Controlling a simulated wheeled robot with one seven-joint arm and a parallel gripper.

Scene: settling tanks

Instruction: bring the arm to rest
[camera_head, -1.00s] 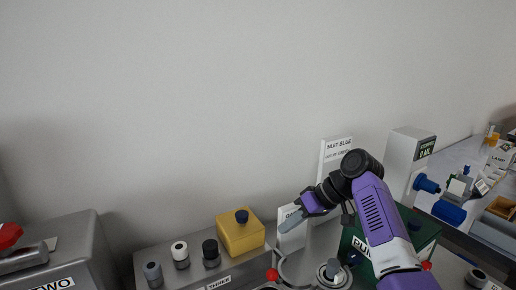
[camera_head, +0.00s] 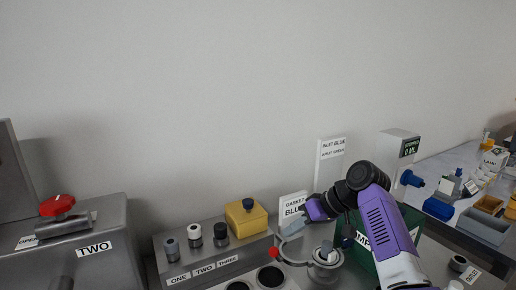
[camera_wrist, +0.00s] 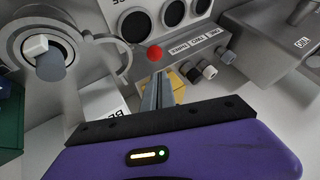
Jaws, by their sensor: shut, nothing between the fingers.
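My gripper (camera_head: 293,227) is at the end of my purple and black arm, raised in front of the wall at the right of the head view. Its grey fingers point left and are shut with nothing between them. In the wrist view the closed fingers (camera_wrist: 159,92) point away from the purple gripper body.
A yellow block (camera_head: 245,220) with a dark knob stands left of the gripper, beside several small cylinders (camera_head: 194,235). A grey box labelled TWO (camera_head: 90,265) with a red knob (camera_head: 57,205) is far left. A green pump box (camera_head: 385,262) stands behind my arm. The wall above is bare.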

